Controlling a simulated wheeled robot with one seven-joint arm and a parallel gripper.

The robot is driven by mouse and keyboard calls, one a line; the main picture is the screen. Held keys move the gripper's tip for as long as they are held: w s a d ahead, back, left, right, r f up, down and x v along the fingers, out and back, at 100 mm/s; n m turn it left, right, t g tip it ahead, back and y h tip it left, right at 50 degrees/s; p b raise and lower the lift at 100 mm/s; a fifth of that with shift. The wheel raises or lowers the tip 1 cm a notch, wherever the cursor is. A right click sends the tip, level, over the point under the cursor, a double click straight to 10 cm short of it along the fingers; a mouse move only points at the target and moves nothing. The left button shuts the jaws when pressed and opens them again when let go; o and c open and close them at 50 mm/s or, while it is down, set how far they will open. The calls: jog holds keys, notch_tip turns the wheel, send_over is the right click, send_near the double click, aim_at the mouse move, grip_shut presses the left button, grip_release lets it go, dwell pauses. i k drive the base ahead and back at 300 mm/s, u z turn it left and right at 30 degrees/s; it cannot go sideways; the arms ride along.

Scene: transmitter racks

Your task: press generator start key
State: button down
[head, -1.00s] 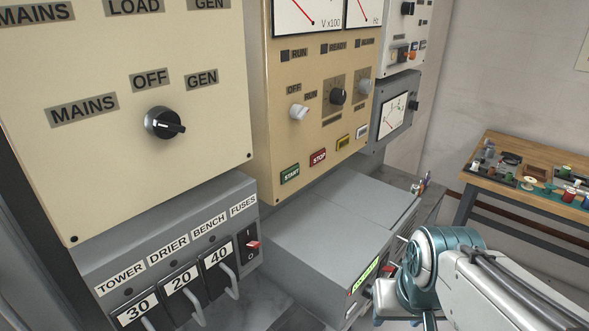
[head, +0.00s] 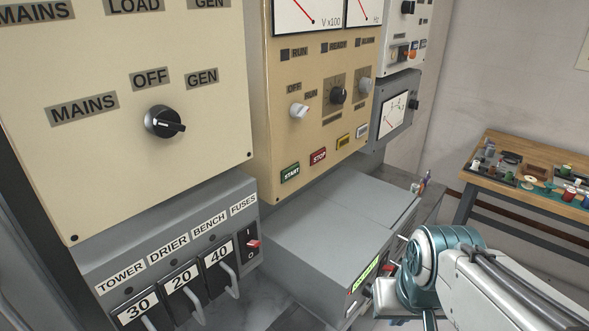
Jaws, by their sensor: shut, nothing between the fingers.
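The green START key (head: 290,172) sits at the lower left of the beige generator panel (head: 270,140), with its face uncovered. The red STOP key (head: 318,157) is to its right, followed by a yellow key (head: 343,143) and a pale key (head: 362,131). My arm, with a teal joint and white link, shows at the lower right, well apart from the START key. My gripper's fingers cannot be made out; they are hidden behind the arm or out of frame.
A grey box (head: 335,225) with a lit green display (head: 363,274) juts out below the keys. A selector panel (head: 110,120) and a fuse unit (head: 235,215) with levers stand at left. A wooden bench (head: 530,190) with spools is at right.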

aim_at(292, 172)
jog(key=k, duration=0.5)
jog(key=z, duration=1.45)
jog(key=i, duration=0.85)
jog(key=u, duration=2.05)
